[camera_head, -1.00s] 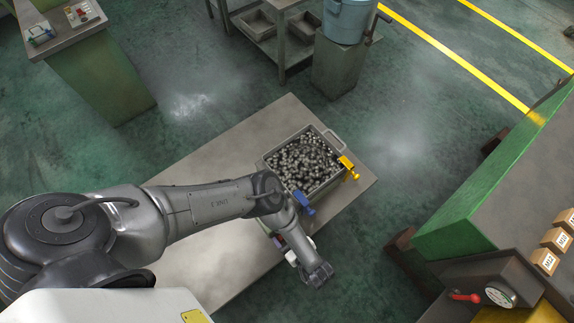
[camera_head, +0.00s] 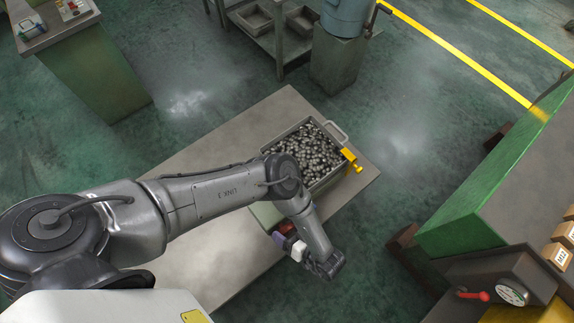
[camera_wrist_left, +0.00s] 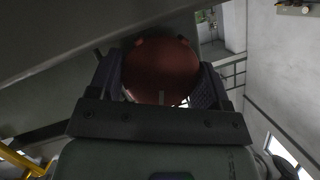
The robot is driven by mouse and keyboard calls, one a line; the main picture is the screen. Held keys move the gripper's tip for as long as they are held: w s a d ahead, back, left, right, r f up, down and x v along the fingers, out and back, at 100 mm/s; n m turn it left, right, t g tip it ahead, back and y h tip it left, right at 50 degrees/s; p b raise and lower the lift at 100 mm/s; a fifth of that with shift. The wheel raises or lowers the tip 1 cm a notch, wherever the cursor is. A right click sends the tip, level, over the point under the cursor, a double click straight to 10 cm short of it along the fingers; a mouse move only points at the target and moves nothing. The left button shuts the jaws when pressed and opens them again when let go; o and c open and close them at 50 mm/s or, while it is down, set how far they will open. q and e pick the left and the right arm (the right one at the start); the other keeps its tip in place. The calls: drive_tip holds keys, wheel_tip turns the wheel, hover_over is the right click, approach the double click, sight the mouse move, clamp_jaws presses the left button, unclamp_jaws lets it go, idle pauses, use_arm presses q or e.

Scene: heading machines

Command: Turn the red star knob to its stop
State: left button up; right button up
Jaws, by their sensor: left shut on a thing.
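The red star knob (camera_wrist_left: 160,72) fills the space between two dark fingers in the left wrist view. It looks round and dull red, with a small pale mark low on its face. My left gripper (camera_wrist_left: 162,85) is shut on it, one finger on each side. In the head view a bit of the red knob (camera_head: 287,229) shows beside the purple finger of my left gripper (camera_head: 281,235), at the near side of the metal bin. My forearm and wrist hide part of this area. My right gripper is not in view.
The metal bin (camera_head: 346,157) of small metal parts stands on the grey table (camera_head: 200,165), with a yellow clamp (camera_head: 351,160) on its rim. Floor lies open between.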

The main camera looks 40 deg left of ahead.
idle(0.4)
use_arm(q)
drive_tip(key=o, duration=0.9)
